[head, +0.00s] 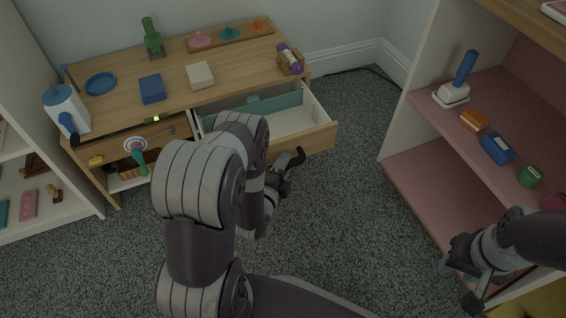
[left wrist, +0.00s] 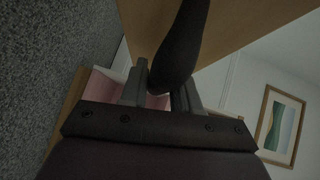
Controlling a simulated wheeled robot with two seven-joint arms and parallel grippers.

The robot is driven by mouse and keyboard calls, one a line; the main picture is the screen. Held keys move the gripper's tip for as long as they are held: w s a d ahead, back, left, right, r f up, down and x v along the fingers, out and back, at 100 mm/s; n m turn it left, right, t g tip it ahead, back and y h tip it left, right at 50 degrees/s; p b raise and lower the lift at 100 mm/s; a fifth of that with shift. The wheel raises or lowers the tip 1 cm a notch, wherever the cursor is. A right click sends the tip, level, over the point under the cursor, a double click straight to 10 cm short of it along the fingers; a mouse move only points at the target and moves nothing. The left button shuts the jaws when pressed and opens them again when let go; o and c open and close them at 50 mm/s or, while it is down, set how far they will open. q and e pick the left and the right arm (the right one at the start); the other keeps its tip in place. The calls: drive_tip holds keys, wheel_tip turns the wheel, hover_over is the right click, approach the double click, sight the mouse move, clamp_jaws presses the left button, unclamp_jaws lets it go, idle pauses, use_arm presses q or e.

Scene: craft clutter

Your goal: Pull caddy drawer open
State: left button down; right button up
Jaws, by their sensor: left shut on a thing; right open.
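The wooden caddy (head: 180,99) stands against the back wall. Its right-hand drawer (head: 318,134) is pulled well out, showing a pale interior with a teal item (head: 272,104) at the back. My left gripper (head: 286,170) is at the drawer front, partly hidden by my own arm. In the left wrist view its fingers (left wrist: 162,90) are shut on a dark handle (left wrist: 182,45) on the wooden front. My right gripper (head: 462,278) is open and empty at lower right, near the pink-shelved unit.
Blue and white blocks (head: 200,75), a green figure (head: 153,39) and a blue dish (head: 101,83) stand on the caddy top. A shelf unit (head: 408,125) with several items stands at right. Grey carpet (head: 345,200) in front of the drawer is clear.

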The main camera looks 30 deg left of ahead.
use_arm(q)
drive_tip(key=c, duration=0.9)
unclamp_jaws()
drive_tip(key=shift+s+r, duration=0.1)
drive_tip(key=shift+s, duration=0.2)
drive_tip(key=s+r+p, duration=0.1)
drive_tip(key=s+p, duration=0.4)
drive_tip(key=s, duration=0.7)
drive_tip(key=shift+d+r, duration=0.25)
drive_tip(key=shift+d, duration=0.2)
